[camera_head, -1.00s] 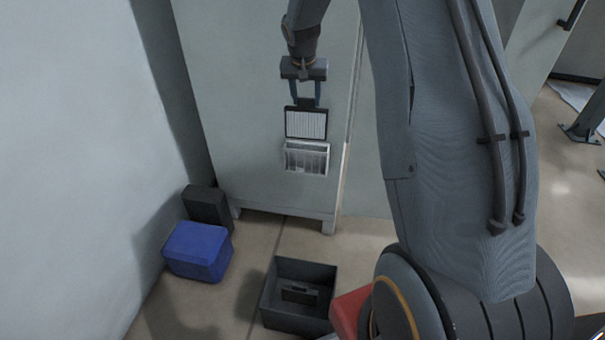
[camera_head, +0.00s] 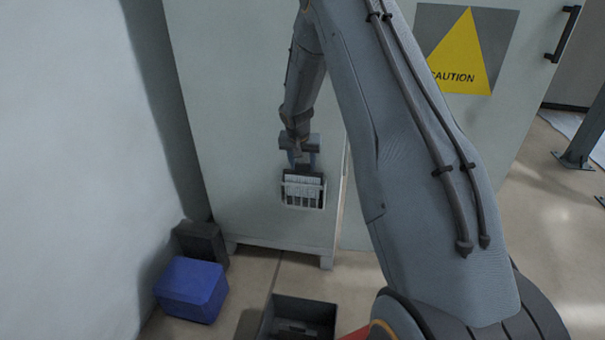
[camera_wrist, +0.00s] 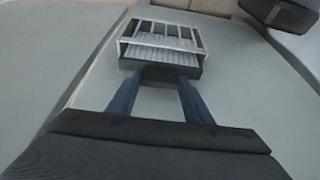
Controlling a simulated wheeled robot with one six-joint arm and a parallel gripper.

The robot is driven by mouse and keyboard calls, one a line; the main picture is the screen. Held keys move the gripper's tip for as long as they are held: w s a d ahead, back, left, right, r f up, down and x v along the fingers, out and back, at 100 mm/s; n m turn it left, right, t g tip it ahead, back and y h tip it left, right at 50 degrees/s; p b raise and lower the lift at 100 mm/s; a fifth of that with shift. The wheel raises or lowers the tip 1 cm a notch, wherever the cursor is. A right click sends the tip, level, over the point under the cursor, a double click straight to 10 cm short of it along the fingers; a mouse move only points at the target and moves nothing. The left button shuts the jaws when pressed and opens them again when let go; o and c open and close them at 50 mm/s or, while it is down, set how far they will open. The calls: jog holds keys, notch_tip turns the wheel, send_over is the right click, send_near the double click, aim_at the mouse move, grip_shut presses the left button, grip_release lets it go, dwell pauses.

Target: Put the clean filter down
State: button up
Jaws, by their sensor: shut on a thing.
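The clean filter, a pleated pale panel in a dark frame (camera_head: 300,187), is at the wire holder (camera_head: 304,205) on the grey cabinet side. In the head view its lower part shows behind the holder's bars. My gripper (camera_head: 304,160) is above the holder, with its blue fingers shut on the filter's dark tab. In the wrist view the fingers (camera_wrist: 160,88) grip the dark tab, and the filter (camera_wrist: 162,62) lies within or right against the white holder (camera_wrist: 160,33). I cannot tell whether it rests on the holder's bottom.
A blue box (camera_head: 190,290) and a dark box (camera_head: 200,243) stand on the floor by the left wall. A dark open bin (camera_head: 298,318) stands below the cabinet (camera_head: 240,130). A caution sign (camera_head: 465,60) is on the right panel.

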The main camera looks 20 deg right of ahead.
aim_at(303, 173)
jog(key=shift+f, duration=1.95)
jog(key=o, duration=1.5)
jog(key=shift+f, duration=0.1)
jog(key=v, duration=1.1)
jog(key=s+a+r+n+g+y, duration=0.1)
jog(key=s+a+r, duration=0.2)
jog(key=s, duration=0.9)
jog(key=s+a+r+n+g+y, duration=0.1)
jog(key=s+a+r, duration=0.3)
jog(key=s, duration=0.9)
jog(key=s+a+r+n+g, duration=0.1)
jog(key=s+a+r+n, duration=0.2)
jog(key=s, duration=1)
jog(key=shift+a+r+g+y, duration=0.35)
jog(key=shift+r+g+y, duration=0.05)
